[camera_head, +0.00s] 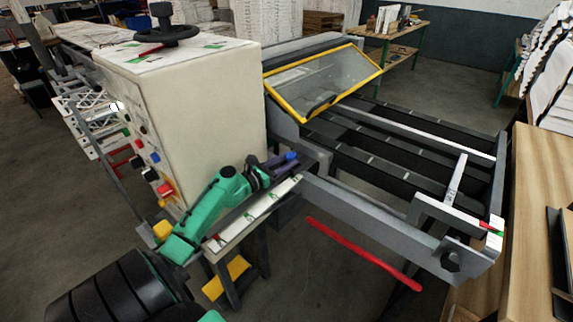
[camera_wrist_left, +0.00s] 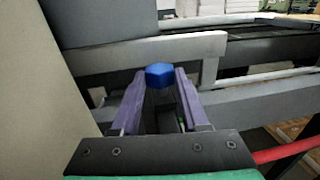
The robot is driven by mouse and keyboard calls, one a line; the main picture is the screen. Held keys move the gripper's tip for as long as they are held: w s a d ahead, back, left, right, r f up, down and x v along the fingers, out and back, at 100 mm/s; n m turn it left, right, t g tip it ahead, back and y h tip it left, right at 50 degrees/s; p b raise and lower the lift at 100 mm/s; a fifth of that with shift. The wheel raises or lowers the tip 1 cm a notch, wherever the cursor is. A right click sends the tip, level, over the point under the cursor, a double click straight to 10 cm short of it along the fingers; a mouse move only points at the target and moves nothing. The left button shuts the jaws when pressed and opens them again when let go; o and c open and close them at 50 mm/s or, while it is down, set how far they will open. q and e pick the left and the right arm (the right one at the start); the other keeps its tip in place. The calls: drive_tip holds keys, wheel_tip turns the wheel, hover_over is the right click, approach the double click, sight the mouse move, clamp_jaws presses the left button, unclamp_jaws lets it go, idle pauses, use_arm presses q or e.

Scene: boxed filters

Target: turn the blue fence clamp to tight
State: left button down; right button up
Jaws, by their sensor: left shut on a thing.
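The blue fence clamp (camera_head: 291,156) is a small blue knob at the near left side of the machine's conveyor frame. It also shows in the left wrist view (camera_wrist_left: 159,76), as a blue faceted head between the finger ends. My left gripper (camera_head: 282,162) reaches it from the front left, with the green arm rising from below. Its two purple fingers (camera_wrist_left: 159,88) are shut on the clamp, one on each side. The lower part of the clamp is hidden by the fingers, and I cannot tell its turn angle. My right gripper is not in view.
A cream machine cabinet (camera_head: 207,120) with buttons and a black handwheel (camera_head: 166,30) stands left of the gripper. A yellow-framed guard (camera_head: 322,82) tilts above the conveyor (camera_head: 400,150). A red bar (camera_head: 362,252) juts out below the frame. A wooden table (camera_head: 530,215) is at right.

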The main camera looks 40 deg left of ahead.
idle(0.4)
use_arm(q)
drive_tip(key=shift+c, duration=2)
unclamp_jaws()
drive_tip(key=s+a+b, duration=0.1)
drive_tip(key=s+b, duration=0.1)
drive_tip(key=s, duration=1.2)
drive_tip(key=shift+s+a, duration=0.25)
drive_tip(key=shift+a, duration=0.15)
